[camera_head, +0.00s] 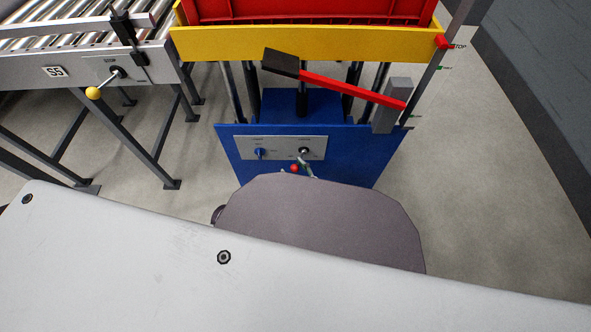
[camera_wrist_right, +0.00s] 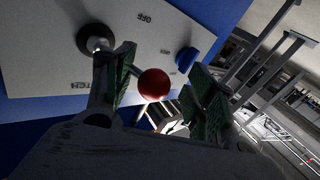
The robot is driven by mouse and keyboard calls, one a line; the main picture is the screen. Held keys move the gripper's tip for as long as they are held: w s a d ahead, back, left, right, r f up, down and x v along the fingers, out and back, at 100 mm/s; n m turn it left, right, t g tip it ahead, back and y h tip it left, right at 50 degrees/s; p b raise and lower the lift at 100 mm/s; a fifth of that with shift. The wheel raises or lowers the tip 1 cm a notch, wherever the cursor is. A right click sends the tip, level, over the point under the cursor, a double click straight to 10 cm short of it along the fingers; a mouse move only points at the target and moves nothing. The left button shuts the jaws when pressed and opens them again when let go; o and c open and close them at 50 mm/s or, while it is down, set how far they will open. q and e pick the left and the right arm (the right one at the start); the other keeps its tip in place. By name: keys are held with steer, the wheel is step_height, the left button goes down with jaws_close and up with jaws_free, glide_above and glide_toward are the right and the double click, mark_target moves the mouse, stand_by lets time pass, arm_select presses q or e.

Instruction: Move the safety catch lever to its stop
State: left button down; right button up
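The safety catch lever appears to be the short lever with a red ball end (camera_head: 294,168) on the blue stand's grey panel (camera_head: 245,146). Its red ball (camera_wrist_right: 154,84) shows large in the right wrist view, near a dark round pivot (camera_wrist_right: 97,38). A partly hidden label ending in "TCH" is on the panel. My right gripper (camera_head: 300,168) is at the ball, mostly hidden behind my own arm. In the wrist view its fingers (camera_wrist_right: 163,93) are open, with the ball between them and a visible gap on the right. My left gripper is not in view.
A blue knob (camera_head: 260,152) sits left of the lever, near an "OFF" label. Above are a red bar with a black grip (camera_head: 281,62), and a yellow-rimmed red crate (camera_head: 300,40). A roller conveyor (camera_head: 50,65) with a yellow-ball lever (camera_head: 93,92) stands left. Floor is clear at right.

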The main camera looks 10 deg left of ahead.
mark_target(295, 167)
steer(key=shift+w+a+r, duration=0.3)
steer(key=shift+w+r, duration=0.2)
steer(key=shift+r, duration=0.25)
steer(key=shift+w+r, duration=0.2)
steer(key=shift+r, duration=3.55)
steer(key=shift+s+d+r+t, duration=0.15)
steer(key=shift+r, duration=0.25)
steer(key=shift+s+d+r+t, duration=0.15)
steer(key=shift+r, duration=0.2)
steer(key=shift+s+d+r, duration=0.1)
steer(key=shift+s+r, duration=0.15)
steer(key=shift+s, duration=0.05)
steer(key=shift+f, duration=0.2)
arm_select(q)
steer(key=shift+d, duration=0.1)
arm_select(e)
steer(key=shift+f, duration=0.2)
